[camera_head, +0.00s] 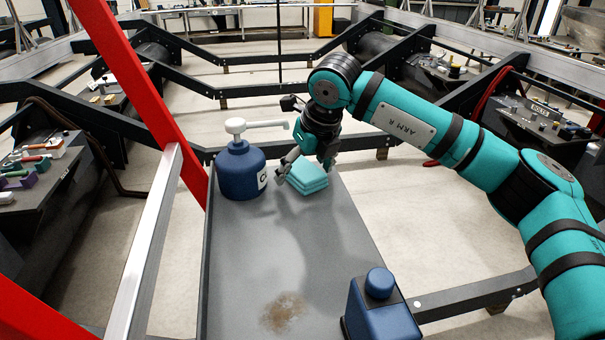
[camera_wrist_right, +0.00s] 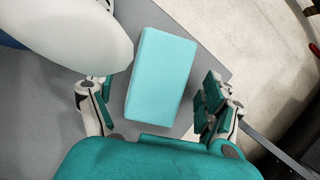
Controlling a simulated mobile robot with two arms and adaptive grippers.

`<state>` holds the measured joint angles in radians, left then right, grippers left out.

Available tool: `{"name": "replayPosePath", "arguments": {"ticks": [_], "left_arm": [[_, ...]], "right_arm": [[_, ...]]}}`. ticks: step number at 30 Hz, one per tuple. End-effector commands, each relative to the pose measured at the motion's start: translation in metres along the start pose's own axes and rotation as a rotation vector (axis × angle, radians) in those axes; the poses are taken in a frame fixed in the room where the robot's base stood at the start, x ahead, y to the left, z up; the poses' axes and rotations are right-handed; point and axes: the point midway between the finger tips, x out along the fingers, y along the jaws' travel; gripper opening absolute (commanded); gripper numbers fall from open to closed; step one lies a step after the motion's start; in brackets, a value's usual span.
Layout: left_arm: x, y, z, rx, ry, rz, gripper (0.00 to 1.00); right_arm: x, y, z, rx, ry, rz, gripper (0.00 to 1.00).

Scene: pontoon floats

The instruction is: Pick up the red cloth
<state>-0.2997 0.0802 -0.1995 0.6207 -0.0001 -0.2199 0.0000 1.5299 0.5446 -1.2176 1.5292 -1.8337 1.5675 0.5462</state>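No red cloth shows. A light turquoise folded cloth stack (camera_head: 309,181) lies at the far end of the grey bench top (camera_head: 245,255). It also shows in the right wrist view (camera_wrist_right: 160,75). My right gripper (camera_head: 303,170) is over the stack, pointing down. In the right wrist view the gripper (camera_wrist_right: 158,88) is open, with one finger on each side of the stack and gaps between. Nothing is held. How far the fingertips are above the bench is hard to tell. My left gripper is not in view.
A dark blue pump bottle (camera_head: 240,172) with a white nozzle (camera_head: 260,124) stands close left of the stack. A dark blue container (camera_head: 381,312) stands at the near right edge. A brown stain (camera_head: 283,312) marks the bench. A red beam (camera_head: 140,95) rises at left. The bench middle is clear.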

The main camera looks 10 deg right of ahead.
Motion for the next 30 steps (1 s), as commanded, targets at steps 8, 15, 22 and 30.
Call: {"name": "replayPosePath", "arguments": {"ticks": [8,15,22,30], "left_arm": [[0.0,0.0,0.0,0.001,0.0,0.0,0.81],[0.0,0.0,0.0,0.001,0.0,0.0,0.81],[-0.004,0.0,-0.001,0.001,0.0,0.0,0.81],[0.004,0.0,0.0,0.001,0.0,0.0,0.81]], "right_arm": [[0.0,0.0,0.0,0.0,0.0,0.0,0.49],[0.0,0.0,0.0,0.0,0.0,0.0,0.26],[-0.003,0.0,0.001,0.0,0.0,0.0,0.26],[-0.019,0.0,0.009,0.001,-0.005,-0.001,0.26]]}}
